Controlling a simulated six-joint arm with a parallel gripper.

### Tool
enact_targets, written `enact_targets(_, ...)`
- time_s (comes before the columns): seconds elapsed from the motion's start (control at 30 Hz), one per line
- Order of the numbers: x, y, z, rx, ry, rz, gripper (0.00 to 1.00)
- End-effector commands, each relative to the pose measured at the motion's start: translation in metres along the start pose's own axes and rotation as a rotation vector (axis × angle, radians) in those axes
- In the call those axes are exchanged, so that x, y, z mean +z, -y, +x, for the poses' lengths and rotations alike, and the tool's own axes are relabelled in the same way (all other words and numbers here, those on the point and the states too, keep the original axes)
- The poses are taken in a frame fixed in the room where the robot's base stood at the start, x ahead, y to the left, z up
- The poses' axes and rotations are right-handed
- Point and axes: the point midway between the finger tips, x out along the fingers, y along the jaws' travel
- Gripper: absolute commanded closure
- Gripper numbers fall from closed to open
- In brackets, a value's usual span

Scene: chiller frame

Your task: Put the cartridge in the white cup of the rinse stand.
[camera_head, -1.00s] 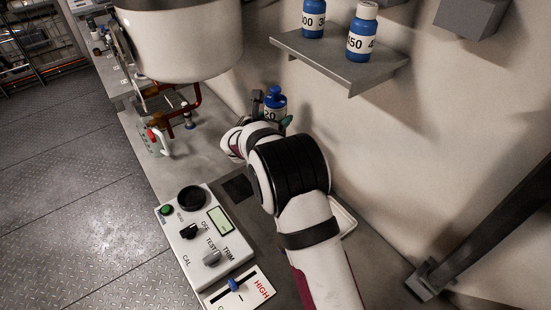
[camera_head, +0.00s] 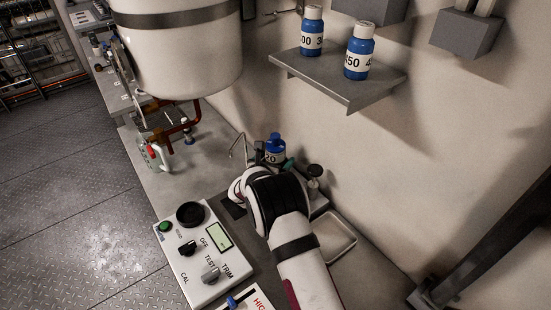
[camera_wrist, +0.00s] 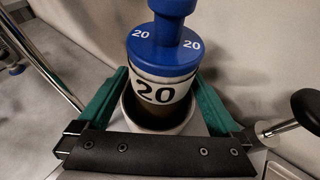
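The cartridge (camera_wrist: 163,70) is blue with a white band marked 20. In the wrist view it stands over the mouth of the white cup (camera_wrist: 189,123), with its lower end at or inside the rim; how deep it sits is hard to tell. My gripper (camera_wrist: 162,78) has green fingers that press close on both sides of the cartridge's band. In the head view the cartridge (camera_head: 275,146) stands roughly upright just beyond my wrist, with one green fingertip (camera_head: 289,163) beside it. My arm hides the cup there.
A black knob (camera_wrist: 305,108) on a metal rod stands right of the cup. A thin bent metal pipe (camera_head: 239,146) is to the left. A shallow white tray (camera_head: 335,243) lies right of my arm, and a control box (camera_head: 205,262) left. A shelf (camera_head: 335,80) holds two bottles.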

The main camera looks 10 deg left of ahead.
Motion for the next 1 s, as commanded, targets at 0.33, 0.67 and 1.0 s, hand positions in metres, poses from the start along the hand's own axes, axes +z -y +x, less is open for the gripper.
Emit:
enact_targets(0.33,0.003,-0.001,-0.013,0.001,0.000,-0.001,0.00)
enact_targets(0.67,0.003,-0.001,-0.094,0.002,0.001,-0.001,0.00)
enact_targets(1.0,0.005,0.003,-0.122,-0.009,0.000,0.013,0.00)
